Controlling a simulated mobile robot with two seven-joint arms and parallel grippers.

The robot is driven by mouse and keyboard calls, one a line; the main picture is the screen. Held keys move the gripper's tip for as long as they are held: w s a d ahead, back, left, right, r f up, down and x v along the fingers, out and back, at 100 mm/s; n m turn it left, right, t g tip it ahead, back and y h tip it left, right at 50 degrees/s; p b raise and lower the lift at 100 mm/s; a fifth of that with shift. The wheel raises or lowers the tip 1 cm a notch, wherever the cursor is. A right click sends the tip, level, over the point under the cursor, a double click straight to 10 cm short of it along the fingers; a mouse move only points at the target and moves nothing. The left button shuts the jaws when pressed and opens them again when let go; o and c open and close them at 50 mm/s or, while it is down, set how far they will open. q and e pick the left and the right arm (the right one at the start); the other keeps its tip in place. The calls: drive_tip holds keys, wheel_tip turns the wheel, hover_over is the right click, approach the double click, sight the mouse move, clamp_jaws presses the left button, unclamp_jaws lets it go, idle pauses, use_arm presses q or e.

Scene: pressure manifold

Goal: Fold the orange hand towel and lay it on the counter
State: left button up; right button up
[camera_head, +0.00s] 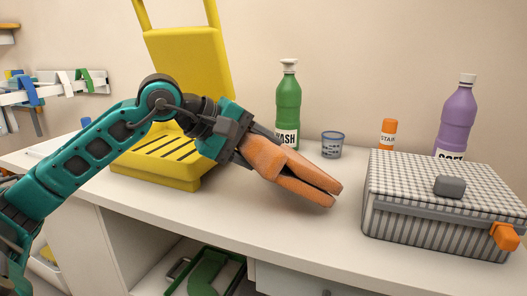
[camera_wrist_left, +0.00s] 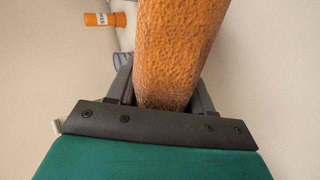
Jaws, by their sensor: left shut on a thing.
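The orange hand towel (camera_head: 292,175) hangs out of my left gripper (camera_head: 262,143) above the white counter (camera_head: 240,222). It looks folded, with two layers that part toward the lower right end. My left gripper is shut on the towel's upper left end. In the left wrist view the towel (camera_wrist_left: 178,50) comes out from between the two fingers (camera_wrist_left: 163,85) and fills the middle. I cannot tell whether its lower end touches the counter. My right gripper is not in view.
A yellow slotted stand (camera_head: 190,60) is behind my left arm. A green bottle (camera_head: 288,105), blue cup (camera_head: 332,145), orange stain container (camera_head: 387,134) and purple bottle (camera_head: 456,118) stand at the back. A checked box (camera_head: 440,205) sits at right. The counter's front middle is clear.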

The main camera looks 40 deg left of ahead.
use_arm(q)
drive_tip(key=shift+s+f+t, duration=0.25)
drive_tip(key=shift+f+t, duration=0.15)
drive_tip(key=shift+f, duration=0.1)
drive_tip(key=shift+s+a+f+t+h, duration=0.2)
drive_tip(key=shift+s+f+t+h, duration=0.1)
drive_tip(key=shift+f+h, duration=0.1)
drive_tip(key=shift+s+a+f+t+h, duration=0.2)
drive_tip(key=shift+f+t+h, duration=0.1)
drive_tip(key=shift+f+t, duration=0.25)
drive_tip(key=shift+s+a+f+t+h, duration=0.15)
drive_tip(key=shift+f+t+h, duration=0.2)
drive_tip(key=shift+f, duration=0.4)
drive_tip(key=o, duration=1.1)
drive_tip(key=shift+o, duration=0.2)
